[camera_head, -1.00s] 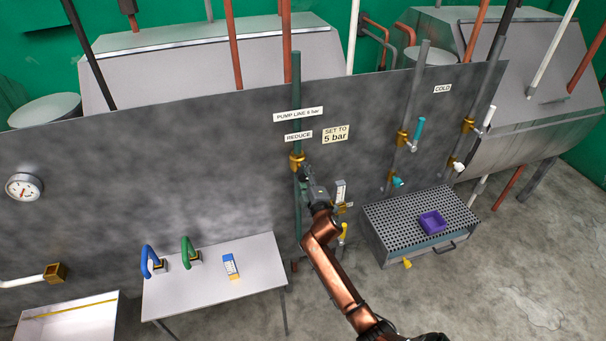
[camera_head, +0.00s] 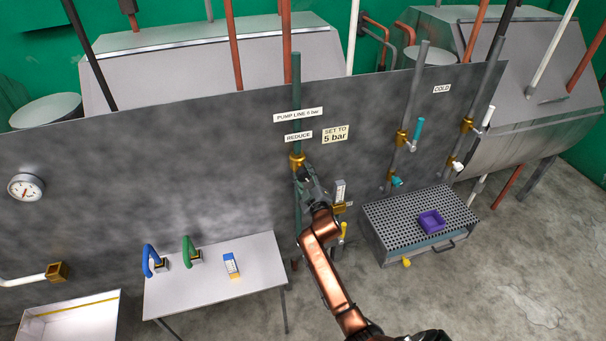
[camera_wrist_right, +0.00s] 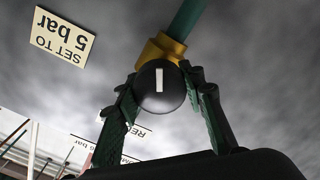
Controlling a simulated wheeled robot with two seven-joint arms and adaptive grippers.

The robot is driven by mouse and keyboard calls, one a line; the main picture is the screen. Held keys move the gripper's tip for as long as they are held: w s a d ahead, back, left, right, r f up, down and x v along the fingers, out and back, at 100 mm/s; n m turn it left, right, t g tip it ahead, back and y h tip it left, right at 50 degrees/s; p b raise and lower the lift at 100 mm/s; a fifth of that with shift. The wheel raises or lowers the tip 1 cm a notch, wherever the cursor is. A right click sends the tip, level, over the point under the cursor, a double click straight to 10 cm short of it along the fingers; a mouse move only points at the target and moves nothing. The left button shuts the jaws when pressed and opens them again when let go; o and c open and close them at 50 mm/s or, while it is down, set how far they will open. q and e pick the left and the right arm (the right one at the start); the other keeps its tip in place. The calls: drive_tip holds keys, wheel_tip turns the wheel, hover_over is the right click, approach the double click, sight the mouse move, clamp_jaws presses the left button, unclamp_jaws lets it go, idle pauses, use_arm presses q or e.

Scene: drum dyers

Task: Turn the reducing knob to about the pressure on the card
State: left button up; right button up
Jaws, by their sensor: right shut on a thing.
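The reducing knob is a dark round knob with a white mark (camera_wrist_right: 160,88) in the right wrist view, on a brass fitting (camera_head: 297,161) of the green pipe. My right gripper (camera_head: 303,175) is at it, with its two fingers (camera_wrist_right: 162,98) on either side, shut on the knob. The white mark looks upright in the wrist view. The card (camera_head: 335,134) reads "SET TO 5 bar" and is on the panel just right of the pipe; it shows upside down in the wrist view (camera_wrist_right: 62,42). My left gripper is not in view.
A pressure gauge (camera_head: 26,187) is on the panel at far left; its reading is too small to tell. A small table (camera_head: 205,283) holds blue and green handles. Labels read "REDUCE" (camera_head: 298,136) and "PUMP LINE 6 bar" (camera_head: 298,115).

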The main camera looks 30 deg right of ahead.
drive_tip(key=shift+f, duration=0.1)
drive_tip(key=o, duration=1.2)
drive_tip(key=v, duration=1.2)
